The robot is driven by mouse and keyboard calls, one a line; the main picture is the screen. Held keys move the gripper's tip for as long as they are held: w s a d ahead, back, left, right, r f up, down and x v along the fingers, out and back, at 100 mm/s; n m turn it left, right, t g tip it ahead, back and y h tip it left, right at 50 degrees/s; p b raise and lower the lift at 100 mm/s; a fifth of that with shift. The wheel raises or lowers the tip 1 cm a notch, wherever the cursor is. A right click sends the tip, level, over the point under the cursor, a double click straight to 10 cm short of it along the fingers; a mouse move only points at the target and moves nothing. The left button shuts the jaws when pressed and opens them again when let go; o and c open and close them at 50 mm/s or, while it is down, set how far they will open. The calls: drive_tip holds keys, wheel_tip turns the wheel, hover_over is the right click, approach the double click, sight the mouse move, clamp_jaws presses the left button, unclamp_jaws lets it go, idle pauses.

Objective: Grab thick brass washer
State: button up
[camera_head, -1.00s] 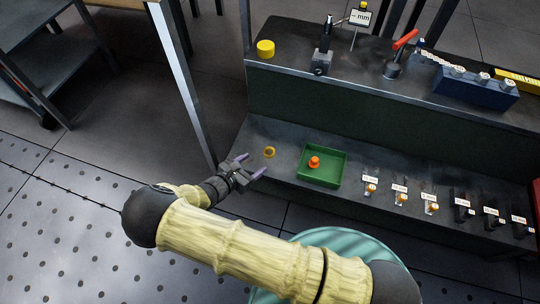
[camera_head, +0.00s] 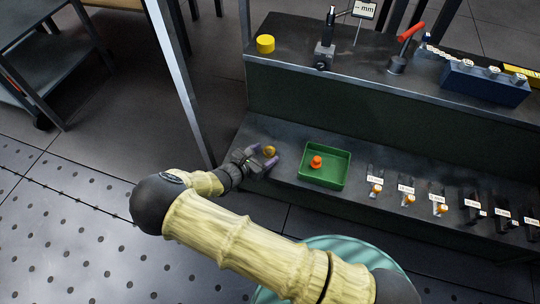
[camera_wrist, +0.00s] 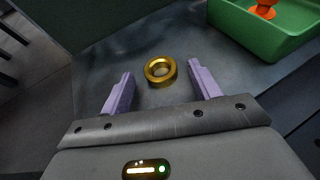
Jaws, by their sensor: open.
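The thick brass washer (camera_wrist: 148,71) lies flat on the dark lower shelf, ahead of my gripper and roughly centred between its fingertips in the wrist view. It also shows in the head view (camera_head: 269,150), close to the fingers. My gripper (camera_wrist: 160,82) is open and empty, with one purple finger on each side of the gap. In the head view my gripper (camera_head: 262,158) is at the left end of the shelf, its fingers pointing at the washer. I cannot tell the exact height of the fingers above the shelf.
A green tray (camera_wrist: 262,38) holding an orange part (camera_head: 316,162) stands just right of the washer. Several labelled holders (camera_head: 408,190) line the shelf further right. The upper shelf bears a yellow cylinder (camera_head: 265,44) and a blue block (camera_head: 484,83). A metal post (camera_head: 181,85) stands left.

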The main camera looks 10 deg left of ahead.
drive_tip(key=shift+w+d+f, duration=0.2)
drive_tip(key=shift+w+d, duration=0.05)
drive_tip(key=shift+w, duration=0.25)
drive_tip(key=c, duration=1.1)
